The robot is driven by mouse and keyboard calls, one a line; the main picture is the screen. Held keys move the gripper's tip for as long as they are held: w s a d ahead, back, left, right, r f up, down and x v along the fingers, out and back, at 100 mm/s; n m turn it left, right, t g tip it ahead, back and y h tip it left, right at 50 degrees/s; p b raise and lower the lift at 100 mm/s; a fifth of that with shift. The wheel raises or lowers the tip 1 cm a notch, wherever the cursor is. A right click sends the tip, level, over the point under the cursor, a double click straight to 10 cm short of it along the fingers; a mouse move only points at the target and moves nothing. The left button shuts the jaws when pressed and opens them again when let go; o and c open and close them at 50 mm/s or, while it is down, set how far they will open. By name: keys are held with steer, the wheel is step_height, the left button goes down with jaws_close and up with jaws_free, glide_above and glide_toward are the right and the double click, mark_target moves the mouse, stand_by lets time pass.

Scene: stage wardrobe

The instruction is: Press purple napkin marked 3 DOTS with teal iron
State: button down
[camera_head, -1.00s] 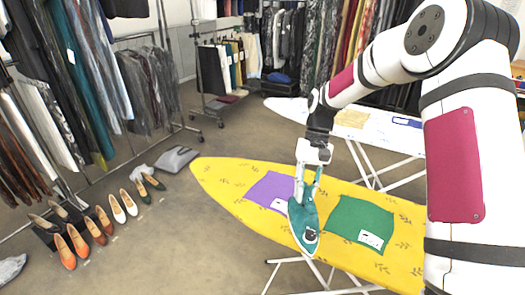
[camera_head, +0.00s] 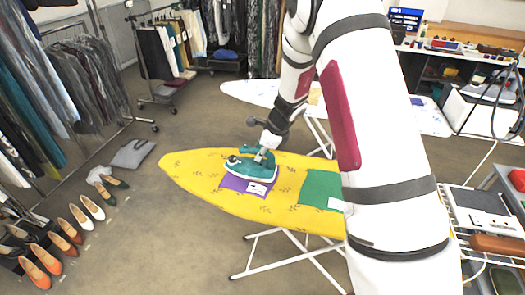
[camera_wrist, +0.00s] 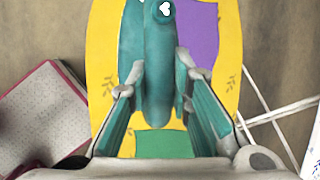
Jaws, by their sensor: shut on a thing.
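The teal iron (camera_head: 250,167) is over the upper part of the purple napkin (camera_head: 232,184) on the yellow ironing board (camera_head: 190,172). It looks about level; I cannot tell whether its soleplate touches the cloth. My gripper (camera_head: 264,153) is shut on the iron's handle from above. In the wrist view, my gripper (camera_wrist: 155,95) has a finger on each side of the teal iron (camera_wrist: 158,65), and the purple napkin (camera_wrist: 203,35) shows beside it. The napkin's white tag (camera_head: 256,189) is visible, but its dots are too small to read.
A green napkin (camera_head: 321,188) with a white tag lies right of the purple one on the board. Another ironing board (camera_head: 250,92) stands behind. Shoes (camera_head: 80,218) and clothes racks are at left. My arm hides the board's right end.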

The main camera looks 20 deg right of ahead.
mark_target(262, 165)
steer(key=shift+d+f, duration=0.15)
steer(key=shift+f, duration=0.45)
steer(key=shift+f+b, duration=0.3)
steer(key=shift+f, duration=2.25)
